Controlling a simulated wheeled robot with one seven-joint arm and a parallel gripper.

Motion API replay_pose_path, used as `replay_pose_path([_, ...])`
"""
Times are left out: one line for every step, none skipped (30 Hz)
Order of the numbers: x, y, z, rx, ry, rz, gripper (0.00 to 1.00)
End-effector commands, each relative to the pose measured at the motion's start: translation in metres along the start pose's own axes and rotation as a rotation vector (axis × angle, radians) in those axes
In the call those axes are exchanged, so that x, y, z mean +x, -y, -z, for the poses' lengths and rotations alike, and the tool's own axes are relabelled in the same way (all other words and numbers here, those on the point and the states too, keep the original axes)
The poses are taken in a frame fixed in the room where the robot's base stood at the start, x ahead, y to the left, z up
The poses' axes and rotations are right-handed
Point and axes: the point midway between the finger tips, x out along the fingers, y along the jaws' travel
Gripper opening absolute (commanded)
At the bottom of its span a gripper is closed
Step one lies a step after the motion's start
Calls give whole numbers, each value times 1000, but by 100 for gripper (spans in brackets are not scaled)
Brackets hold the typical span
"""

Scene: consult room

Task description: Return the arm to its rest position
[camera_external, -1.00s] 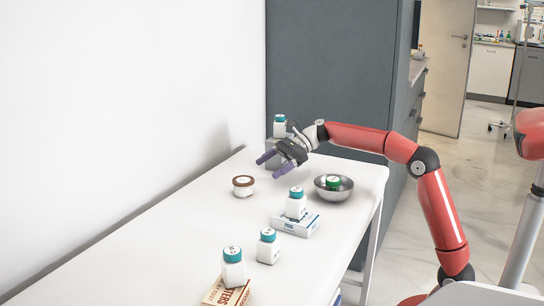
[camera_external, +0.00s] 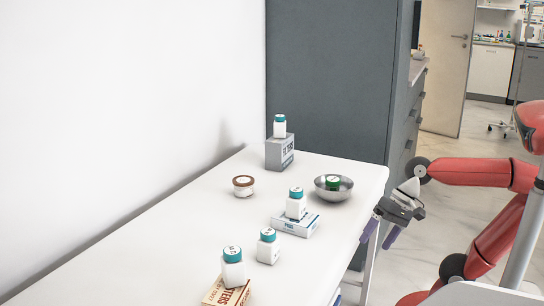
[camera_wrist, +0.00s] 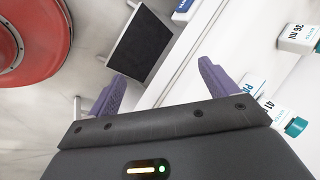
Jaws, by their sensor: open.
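My gripper (camera_external: 378,236) is off the right edge of the table, pointing down, with its purple fingers apart and nothing between them. In the wrist view my gripper (camera_wrist: 157,85) shows both fingers spread, with floor and the table edge beyond. My red arm is folded back at the right of the external view.
The white table (camera_external: 150,262) holds several teal-capped bottles, one on a grey box (camera_external: 280,153), one on a white box (camera_external: 296,225). A grey cabinet (camera_external: 330,80) stands behind.

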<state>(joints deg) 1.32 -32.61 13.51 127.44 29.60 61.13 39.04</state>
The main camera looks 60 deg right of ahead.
Motion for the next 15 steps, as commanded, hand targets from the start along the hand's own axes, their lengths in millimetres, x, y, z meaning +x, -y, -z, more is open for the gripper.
replay_pose_path([14, -11, 0, -51, 11, 4, 85])
replay_pose_path([18, -15, -1, -86, 16, 7, 85])
replay_pose_path([24, -21, -2, -132, 22, 10, 85])
replay_pose_path([28, -25, -3, -168, 27, 14, 85])
replay_pose_path([32, -29, -4, -203, 31, 19, 85])
replay_pose_path([37, -35, -5, -251, 38, 25, 85])
replay_pose_path([29, -43, 3, -282, 2, -3, 85])
replay_pose_path([26, -53, 10, -314, -27, -28, 85])
replay_pose_path([24, -67, 19, -360, -64, -63, 85])
replay_pose_path([22, -78, 25, -394, -88, -90, 85])
replay_pose_path([20, -88, 31, -431, -113, -117, 85])
replay_pose_path([18, -102, 38, -478, -141, -155, 85])
replay_pose_path([16, -113, 44, -516, -164, -184, 85])
replay_pose_path([14, -124, 49, -553, -182, -213, 85])
replay_pose_path([12, -137, 55, -604, -206, -253, 85])
